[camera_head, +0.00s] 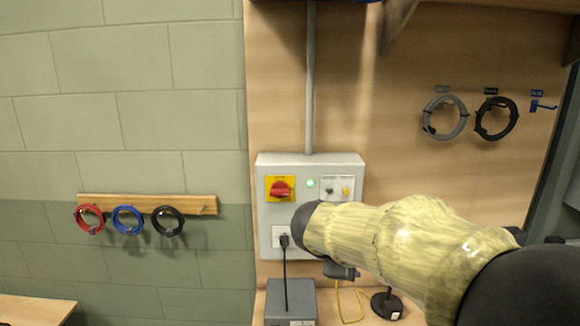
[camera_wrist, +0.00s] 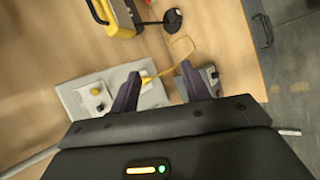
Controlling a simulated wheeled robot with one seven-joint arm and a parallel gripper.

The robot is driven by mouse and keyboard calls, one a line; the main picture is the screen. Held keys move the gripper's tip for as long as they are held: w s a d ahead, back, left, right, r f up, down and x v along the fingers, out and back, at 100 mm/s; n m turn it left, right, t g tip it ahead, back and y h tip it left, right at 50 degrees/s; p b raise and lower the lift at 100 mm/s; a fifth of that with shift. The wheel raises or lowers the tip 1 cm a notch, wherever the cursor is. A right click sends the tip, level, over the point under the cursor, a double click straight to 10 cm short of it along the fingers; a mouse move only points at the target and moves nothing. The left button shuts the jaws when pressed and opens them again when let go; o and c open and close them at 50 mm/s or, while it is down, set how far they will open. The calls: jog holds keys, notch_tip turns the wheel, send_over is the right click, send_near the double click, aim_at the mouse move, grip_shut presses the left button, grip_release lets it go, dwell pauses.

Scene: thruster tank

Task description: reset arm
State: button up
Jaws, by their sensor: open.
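My arm reaches in from the lower right in the head view, in front of the electrical box. My gripper (camera_wrist: 160,85) shows in the wrist view with its two dark fingers apart and nothing between them. In the head view the arm hides most of the gripper; a dark part of it shows below the arm. The grey electrical box (camera_head: 275,163) is on the wooden panel, with a red rotary switch (camera_head: 281,188) on a yellow plate and a lit green lamp (camera_head: 310,183). The box also shows tilted beyond the fingers in the wrist view (camera_wrist: 70,98).
A grey unit (camera_head: 290,300) with a black cable stands below the box. A black round base (camera_head: 387,305) and a yellow cable (camera_head: 341,308) are beside it. Coiled cables hang on a left rail (camera_head: 150,204) and on the right panel (camera_head: 445,118). A yellow device (camera_wrist: 112,18) shows in the wrist view.

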jog(key=s+d+f+m+g+y, duration=0.2)
jog(key=s+f+m+g+y, duration=0.2)
jog(key=s+f+m, duration=0.9)
notch_tip(320, 180, down, 6)
jog(key=s+y, duration=0.1)
jog(key=s, duration=0.2)
jog(key=shift+r+m+y, duration=0.2)
jog(key=shift+m+y, duration=0.1)
jog(key=shift+y, duration=0.1)
jog(key=shift+d, duration=0.1)
dwell(0.9)
